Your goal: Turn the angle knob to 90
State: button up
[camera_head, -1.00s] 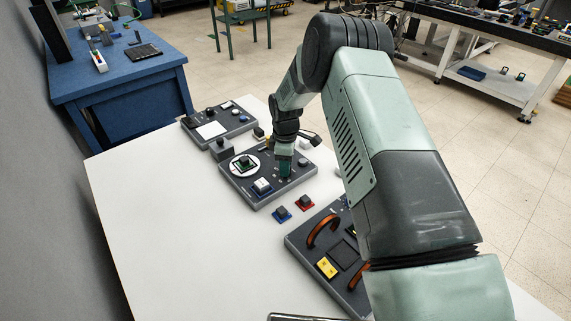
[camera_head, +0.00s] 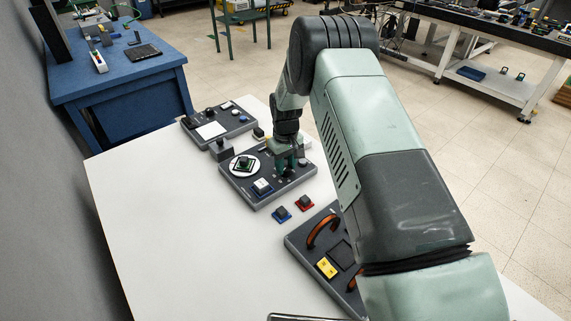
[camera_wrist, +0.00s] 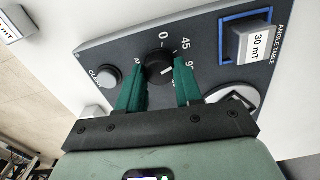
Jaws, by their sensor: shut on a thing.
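The black angle knob (camera_wrist: 158,68) sits on the dark angle-table panel (camera_wrist: 112,52), with the marks 0, 45 and a partly hidden 90 printed around it. A short light line on the knob points roughly to the 90 side; its exact angle is hard to read. My gripper (camera_wrist: 160,85) has its green fingers on both sides of the knob and is shut on it. In the head view my gripper (camera_head: 286,162) is low over the right part of the panel (camera_head: 270,192) and hides the knob. The white round table (camera_head: 235,171) carries a dark block.
A blue-framed 30 mT block (camera_wrist: 255,42) and a grey clear button (camera_wrist: 107,76) flank the knob. Blue (camera_head: 282,214) and red (camera_head: 305,204) framed blocks lie nearby. A coil panel (camera_head: 300,240) is in front; the white table's left side is clear.

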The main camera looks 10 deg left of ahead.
aim_at(286, 167)
jog(key=m, duration=0.3)
jog(key=shift+m, duration=2.3)
jog(key=o, duration=1)
jog(key=shift+o, duration=0.2)
notch_tip(286, 167, up, 11)
jog(key=shift+f, duration=0.1)
